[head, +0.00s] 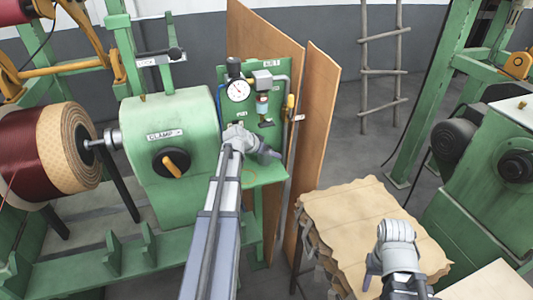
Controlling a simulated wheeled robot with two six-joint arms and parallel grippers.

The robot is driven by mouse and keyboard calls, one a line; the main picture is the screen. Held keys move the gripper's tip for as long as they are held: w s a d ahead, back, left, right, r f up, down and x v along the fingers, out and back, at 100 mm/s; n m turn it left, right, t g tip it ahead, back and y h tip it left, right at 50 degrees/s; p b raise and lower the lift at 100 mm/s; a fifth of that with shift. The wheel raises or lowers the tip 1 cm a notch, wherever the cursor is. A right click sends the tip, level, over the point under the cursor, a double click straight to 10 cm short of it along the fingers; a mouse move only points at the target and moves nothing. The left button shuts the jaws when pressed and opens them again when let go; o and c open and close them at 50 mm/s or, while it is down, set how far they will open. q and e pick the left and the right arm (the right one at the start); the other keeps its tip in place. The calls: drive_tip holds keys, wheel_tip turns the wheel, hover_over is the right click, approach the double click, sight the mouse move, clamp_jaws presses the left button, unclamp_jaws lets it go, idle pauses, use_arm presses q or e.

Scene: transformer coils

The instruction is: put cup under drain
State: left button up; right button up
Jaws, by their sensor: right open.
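No cup can be made out; it may be hidden. The green "AIRT" panel (278,78) carries a round gauge and a small regulator with a bowl (262,104). A small dark part below the bowl may be the drain (266,123). A green shelf (268,172) juts out under the panel, with a faint orange ring (249,176) marked on it. My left gripper (268,154) is in front of the panel, above the shelf; its jaws are too small to read. My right gripper (370,272) is open, over the brown sheet stack at lower right.
The green clamp machine (180,130) with a dark red coil (35,150) stands left. Brown boards (310,110) lean right of the panel. The stack of brown sheets (350,215) fills the lower right. A wooden ladder (383,70) and green machinery (485,190) stand beyond.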

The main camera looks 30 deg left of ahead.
use_arm(q)
drive_tip(key=c, duration=1.3)
drive_tip(key=shift+w+a, duration=0.6)
use_arm(e)
drive_tip(key=shift+s+a, duration=0.15)
drive_tip(key=shift+a, duration=0.3)
use_arm(q)
drive_tip(key=shift+w+a+r, duration=0.1)
drive_tip(key=shift+w+a, duration=0.15)
drive_tip(key=shift+a, duration=0.15)
use_arm(e)
drive_tip(key=shift+s+a, duration=0.2)
drive_tip(key=shift+a, duration=0.1)
